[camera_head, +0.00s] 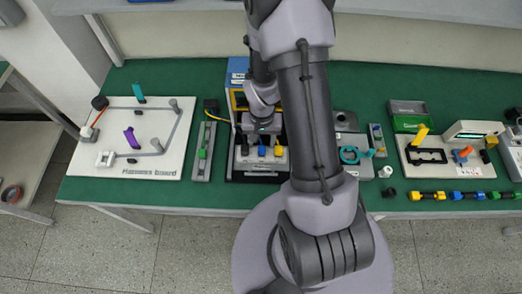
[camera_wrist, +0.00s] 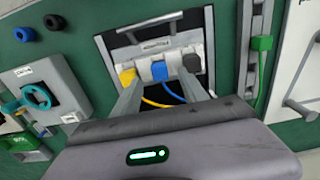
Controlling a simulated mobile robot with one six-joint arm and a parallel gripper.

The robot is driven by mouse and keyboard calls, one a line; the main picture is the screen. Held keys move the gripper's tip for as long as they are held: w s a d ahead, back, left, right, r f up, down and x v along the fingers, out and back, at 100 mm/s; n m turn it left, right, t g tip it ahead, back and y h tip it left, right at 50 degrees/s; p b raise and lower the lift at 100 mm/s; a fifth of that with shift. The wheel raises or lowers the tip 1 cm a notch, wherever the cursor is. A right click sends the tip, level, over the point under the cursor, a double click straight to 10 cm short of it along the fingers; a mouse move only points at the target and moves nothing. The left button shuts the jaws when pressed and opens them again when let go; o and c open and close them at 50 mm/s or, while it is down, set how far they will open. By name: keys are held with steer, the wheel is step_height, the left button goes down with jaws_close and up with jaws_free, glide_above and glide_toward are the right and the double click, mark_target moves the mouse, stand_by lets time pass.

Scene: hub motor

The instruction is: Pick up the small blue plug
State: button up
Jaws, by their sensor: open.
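The small blue plug (camera_wrist: 159,71) sits in a grey block, between a yellow plug (camera_wrist: 127,76) and a black plug (camera_wrist: 191,63). A blue cable and a yellow cable loop below the plugs in the wrist view. My gripper (camera_wrist: 160,82) is open, with one finger towards the yellow plug's side and the other towards the black plug's side. The blue plug shows between the fingers, and nothing is held. In the head view the blue plug (camera_head: 262,151) shows just in front of my gripper (camera_head: 262,133). Whether the fingers touch any plug cannot be told.
Neighbouring plugs stand close on both sides. A grey fixture with a green piece (camera_head: 202,153) is to the left in the head view. A device with a teal handwheel (camera_head: 349,155) is to the right. A white board (camera_head: 135,135) lies farther left on the green table.

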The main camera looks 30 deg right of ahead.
mark_target(262, 147)
steer(key=f, duration=0.2)
steer(key=f+b, duration=0.1)
steer(key=f, duration=0.2)
steer(key=shift+w+d+f, duration=0.1)
steer(key=shift+w+d, duration=0.05)
steer(key=shift+w, duration=0.05)
jaws_close()
step_height(262, 147, up, 4)
steer(key=shift+r+p, duration=0.1)
steer(key=shift+p, duration=0.45)
steer(key=s+a+p, duration=0.8)
steer(key=s+a, duration=0.1)
steer(key=s, duration=0.4)
steer(key=shift+a+r, duration=0.25)
steer(key=shift+r, duration=0.2)
